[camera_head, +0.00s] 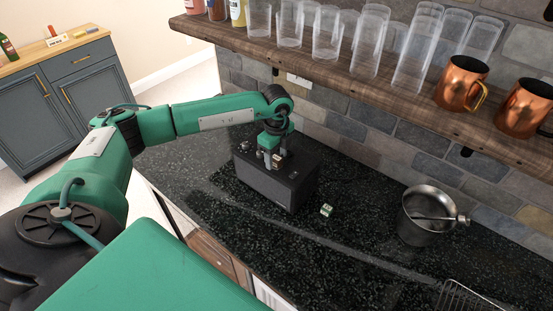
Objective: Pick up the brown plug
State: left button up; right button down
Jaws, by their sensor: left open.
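My left gripper (274,157) points down over the top of a black box (268,187) on the dark counter. Its fingers are apart. A small tan-brown piece, possibly the brown plug (277,158), shows at the fingertips; it is too small to be sure, and I cannot tell whether the fingers touch it. Small metallic knobs or fittings (244,147) sit on the box top left of the gripper. My right gripper is not in view.
A small green-and-white block (326,210) lies right of the box. A metal bucket (424,218) stands further right, and a wire rack (462,297) is at the lower right. A wooden shelf (340,75) with glasses and copper mugs (461,84) overhangs the counter.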

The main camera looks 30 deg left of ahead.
pick_arm(q)
jog(key=c, duration=1.1)
